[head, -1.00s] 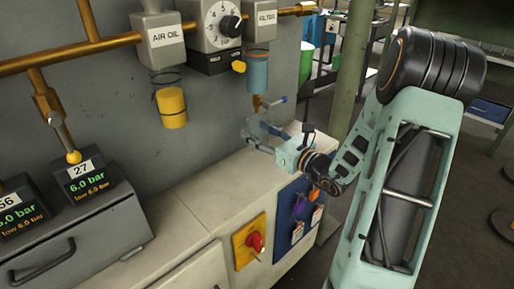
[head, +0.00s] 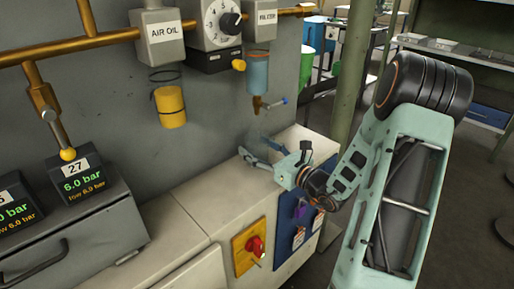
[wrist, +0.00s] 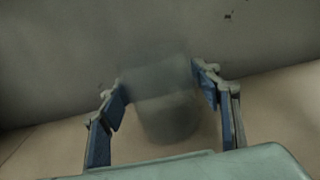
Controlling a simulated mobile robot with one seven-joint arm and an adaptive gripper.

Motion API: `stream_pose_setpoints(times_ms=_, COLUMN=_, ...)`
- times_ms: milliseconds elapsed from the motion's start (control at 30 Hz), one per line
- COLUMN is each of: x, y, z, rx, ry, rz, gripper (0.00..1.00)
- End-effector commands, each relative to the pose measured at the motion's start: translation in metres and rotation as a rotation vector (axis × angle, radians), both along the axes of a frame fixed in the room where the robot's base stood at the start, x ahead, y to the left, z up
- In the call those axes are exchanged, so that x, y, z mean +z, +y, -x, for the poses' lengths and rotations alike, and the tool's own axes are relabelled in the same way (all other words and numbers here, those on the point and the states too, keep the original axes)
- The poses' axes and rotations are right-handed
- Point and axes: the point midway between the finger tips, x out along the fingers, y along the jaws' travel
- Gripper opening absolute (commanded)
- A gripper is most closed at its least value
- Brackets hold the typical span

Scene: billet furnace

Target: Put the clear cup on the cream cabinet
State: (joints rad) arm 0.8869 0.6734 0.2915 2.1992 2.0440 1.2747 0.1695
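The clear cup (wrist: 167,115) is see-through and faintly grey. In the wrist view it sits between the two blue-padded fingers of my gripper (wrist: 160,85), which meet its sides. In the head view my gripper (head: 257,149) is low over the far right part of the cream cabinet (head: 212,200), near the wall. The cup is barely visible there between the fingertips. I cannot tell whether its base touches the cabinet top.
The grey wall carries a brass pipe, an AIR OIL unit (head: 160,38) with a yellow bowl (head: 170,106), and a blue filter bowl (head: 257,74) above my gripper. Gauge boxes (head: 78,182) stand at left. The cabinet top left of my gripper is clear.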

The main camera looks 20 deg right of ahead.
Motion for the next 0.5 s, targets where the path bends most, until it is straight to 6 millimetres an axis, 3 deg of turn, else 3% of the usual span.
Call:
stream_pose_setpoints(times_ms=367, x=0.006, y=0.000, z=0.000, rx=0.000, ry=-0.001, rz=0.001, gripper=0.63)
stream_pose_setpoints(times_ms=500, x=0.005, y=-0.009, z=0.019, rx=-0.003, ry=0.002, rz=-0.001, gripper=0.63)
